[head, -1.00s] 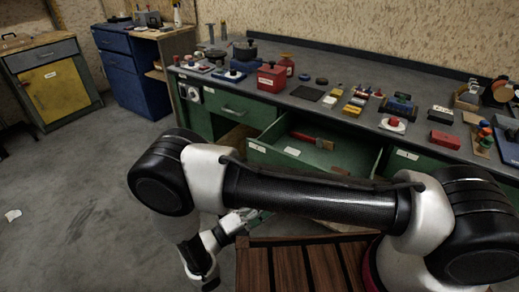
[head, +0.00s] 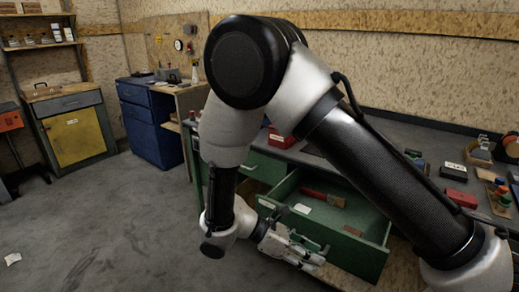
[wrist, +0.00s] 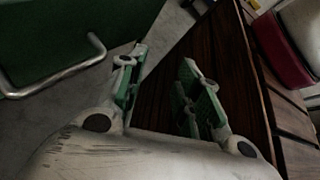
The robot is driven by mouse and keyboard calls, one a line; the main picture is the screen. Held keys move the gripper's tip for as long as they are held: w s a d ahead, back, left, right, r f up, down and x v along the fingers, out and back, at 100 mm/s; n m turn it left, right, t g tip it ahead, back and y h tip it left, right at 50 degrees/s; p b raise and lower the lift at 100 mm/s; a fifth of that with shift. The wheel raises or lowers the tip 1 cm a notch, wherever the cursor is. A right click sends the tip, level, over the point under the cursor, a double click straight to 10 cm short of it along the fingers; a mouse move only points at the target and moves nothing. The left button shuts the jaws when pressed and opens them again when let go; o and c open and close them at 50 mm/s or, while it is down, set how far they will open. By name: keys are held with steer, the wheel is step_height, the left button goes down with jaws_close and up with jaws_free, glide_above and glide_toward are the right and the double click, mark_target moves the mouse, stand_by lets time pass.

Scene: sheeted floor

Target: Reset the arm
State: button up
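My arm is raised and bent across the right half of the head view, with the forearm hanging down. My gripper (head: 308,254) is low in front of the open green drawer (head: 365,250). In the wrist view, the two green-padded fingers of my gripper (wrist: 163,82) are apart with nothing between them. The drawer's green front with its metal handle (wrist: 65,75) shows at the upper left there, apart from the fingers. A red-handled brush (head: 322,197) lies inside the drawer.
The workbench (head: 415,140) behind the arm carries a red box (head: 455,171) and other small items, partly hidden by my arm. A blue cabinet (head: 150,125) and a yellow-doored cabinet (head: 77,140) stand at the left. The grey floor at left is mostly clear.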

steer(key=s+d+r+m+t+y, duration=0.2)
steer(key=d+r+m+y, duration=0.4)
steer(key=d+r+m, duration=0.3)
steer(key=s+d+r+m+t+y, duration=0.3)
steer(key=d+r+m, duration=0.7)
steer(key=r, duration=1)
steer(key=d+t+y, duration=0.1)
steer(key=d+y, duration=0.1)
steer(key=d, duration=0.2)
steer(key=shift+s+d+m+y, duration=0.3)
steer(key=shift+s+d+y, duration=0.05)
steer(key=shift+d+y, duration=0.05)
